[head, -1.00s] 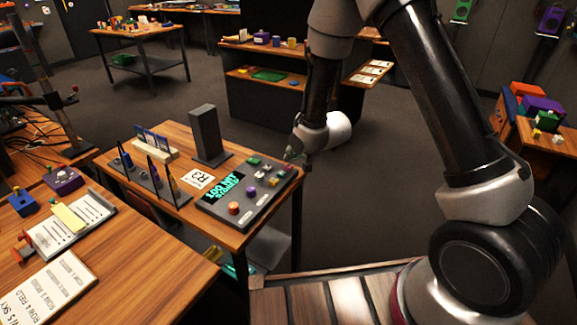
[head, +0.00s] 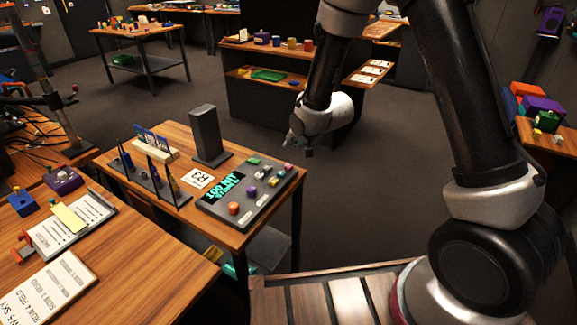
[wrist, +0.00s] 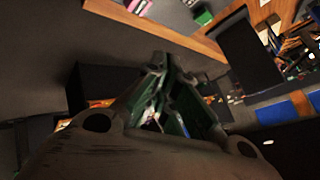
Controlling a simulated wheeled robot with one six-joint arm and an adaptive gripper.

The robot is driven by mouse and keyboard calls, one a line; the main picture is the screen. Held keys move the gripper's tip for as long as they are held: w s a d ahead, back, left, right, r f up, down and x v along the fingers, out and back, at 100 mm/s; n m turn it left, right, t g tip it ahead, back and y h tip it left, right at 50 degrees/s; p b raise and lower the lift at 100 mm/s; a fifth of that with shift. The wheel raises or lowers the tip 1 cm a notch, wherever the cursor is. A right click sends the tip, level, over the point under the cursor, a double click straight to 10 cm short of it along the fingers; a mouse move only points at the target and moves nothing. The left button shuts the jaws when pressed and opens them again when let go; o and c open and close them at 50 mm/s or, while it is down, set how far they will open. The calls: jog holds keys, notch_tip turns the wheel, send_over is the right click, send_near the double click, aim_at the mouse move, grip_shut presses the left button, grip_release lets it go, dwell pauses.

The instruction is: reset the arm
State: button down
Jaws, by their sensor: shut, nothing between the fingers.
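My gripper (head: 297,150) hangs at the end of my arm, just above and beyond the back right corner of the small wooden table, apart from the panel. It is shut and empty; its fingers also show close together in the wrist view (wrist: 168,95). The trackball panel (head: 240,212) is a dark sloped box on that table. It has a screen with cyan text (head: 224,188), an orange ball or knob (head: 234,208), a purple one (head: 252,191) and several small coloured buttons.
A dark upright block (head: 208,136) and a white R3 card (head: 197,179) stand behind and beside the panel. Dark dividers (head: 158,180) stand at the table's left. A dark shelf unit (head: 265,112) is behind. Open floor (head: 375,190) lies right of the table.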

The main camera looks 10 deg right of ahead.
dwell(0.3)
jog(key=s+d+f+n+g+h, duration=0.4)
jog(key=s+d, duration=0.3)
jog(key=s, duration=0.4)
jog(key=s+d+r, duration=0.9)
jog(key=s+r, duration=0.3)
jog(key=r, duration=0.2)
jog(key=s+d+r, duration=1)
jog(key=s+r, duration=0.2)
jog(key=r, duration=0.1)
jog(key=shift+r+m, duration=0.3)
jog(key=shift+r, duration=0.05)
